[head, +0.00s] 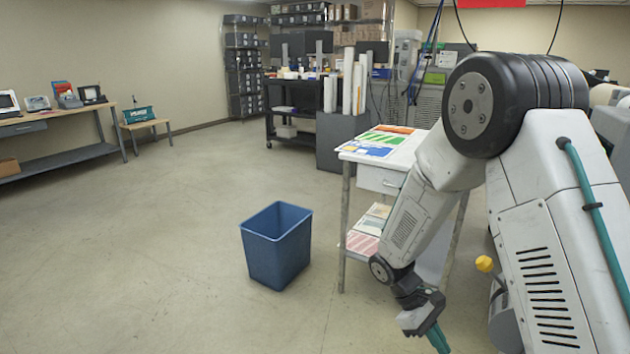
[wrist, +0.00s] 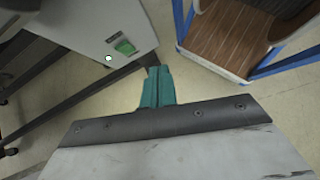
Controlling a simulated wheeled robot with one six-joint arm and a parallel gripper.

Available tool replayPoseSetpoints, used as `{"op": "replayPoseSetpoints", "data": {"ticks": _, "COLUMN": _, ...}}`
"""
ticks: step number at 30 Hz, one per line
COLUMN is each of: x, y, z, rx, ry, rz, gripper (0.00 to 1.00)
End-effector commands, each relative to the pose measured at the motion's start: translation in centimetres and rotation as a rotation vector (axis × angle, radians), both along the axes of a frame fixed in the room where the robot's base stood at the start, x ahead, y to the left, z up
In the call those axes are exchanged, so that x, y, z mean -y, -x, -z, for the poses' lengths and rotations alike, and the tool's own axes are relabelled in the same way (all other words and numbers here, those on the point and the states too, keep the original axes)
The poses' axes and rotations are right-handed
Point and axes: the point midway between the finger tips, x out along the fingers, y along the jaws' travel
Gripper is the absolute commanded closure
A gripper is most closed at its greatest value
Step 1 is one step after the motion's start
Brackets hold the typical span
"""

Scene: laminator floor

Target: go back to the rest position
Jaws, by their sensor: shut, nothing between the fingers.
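My gripper (head: 437,338) hangs low at the right of the head view, pointing down and to the right, in front of the small white table. Its teal fingers are together and hold nothing. My arm is folded downward from the large dark shoulder joint and hides part of the table's right side.
A blue bin (head: 277,245) stands on open floor left of the white table (head: 405,157), which bears colourful sheets (head: 377,141). A workbench (head: 62,115) lines the left wall. A grey cabinet with a green switch (wrist: 125,46) and a wooden-floored blue frame (wrist: 235,35) are near my gripper.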

Motion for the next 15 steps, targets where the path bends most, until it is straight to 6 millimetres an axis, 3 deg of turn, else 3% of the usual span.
{"op": "replayPoseSetpoints", "data": {"ticks": 1, "x": -0.1, "y": 0.6, "z": -1.9, "rx": 0.03, "ry": -0.005, "rz": 0.041, "gripper": 1.0}}
{"op": "replayPoseSetpoints", "data": {"ticks": 6, "x": -0.6, "y": 3.2, "z": -7.8, "rx": 0.131, "ry": -0.031, "rz": 0.184, "gripper": 1.0}}
{"op": "replayPoseSetpoints", "data": {"ticks": 15, "x": -1.4, "y": 8.7, "z": -16.6, "rx": 0.32, "ry": -0.11, "rz": 0.408, "gripper": 1.0}}
